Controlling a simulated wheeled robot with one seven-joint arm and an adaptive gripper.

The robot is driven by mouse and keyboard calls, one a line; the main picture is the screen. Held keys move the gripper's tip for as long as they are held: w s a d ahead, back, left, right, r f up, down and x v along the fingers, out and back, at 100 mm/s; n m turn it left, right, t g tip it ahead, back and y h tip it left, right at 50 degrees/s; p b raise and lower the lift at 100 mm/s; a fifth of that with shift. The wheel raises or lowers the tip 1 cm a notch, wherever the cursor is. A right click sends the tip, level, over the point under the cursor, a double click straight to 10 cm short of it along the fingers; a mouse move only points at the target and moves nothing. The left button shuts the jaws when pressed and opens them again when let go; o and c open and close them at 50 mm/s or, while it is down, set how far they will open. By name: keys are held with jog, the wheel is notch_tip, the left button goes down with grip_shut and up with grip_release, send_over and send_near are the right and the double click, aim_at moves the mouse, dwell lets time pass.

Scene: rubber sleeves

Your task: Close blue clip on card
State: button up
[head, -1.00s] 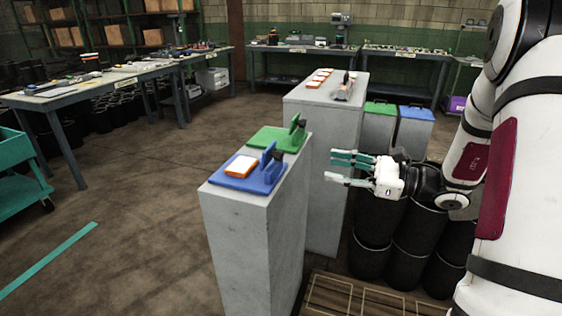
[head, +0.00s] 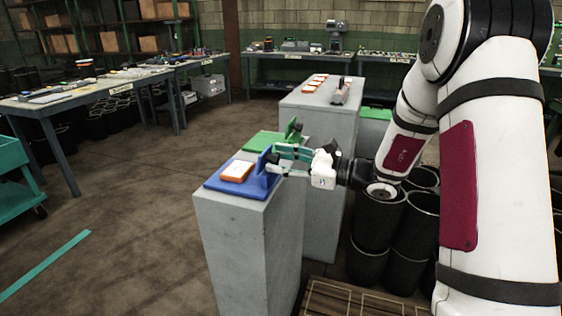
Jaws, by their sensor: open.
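The blue clip (head: 263,166) stands up, open, at the right end of its blue base on the near grey pedestal (head: 233,218). An orange-edged white card (head: 237,171) lies flat on the blue base, left of the raised clip. My gripper (head: 276,160) is open, with its teal-padded fingers pointing left at the raised blue clip. The fingertips overlap the clip's right side in this view; I cannot tell whether they touch it. The clip's lower right part is partly hidden by the fingers.
A green base with a raised green clip (head: 293,130) sits just behind on the same pedestal, close to my fingers. A second grey pedestal (head: 334,118) behind carries several orange-white cards. Black bins (head: 375,226) stand at the right below my arm.

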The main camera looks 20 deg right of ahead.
jog(key=shift+w+a, duration=0.1)
grip_shut()
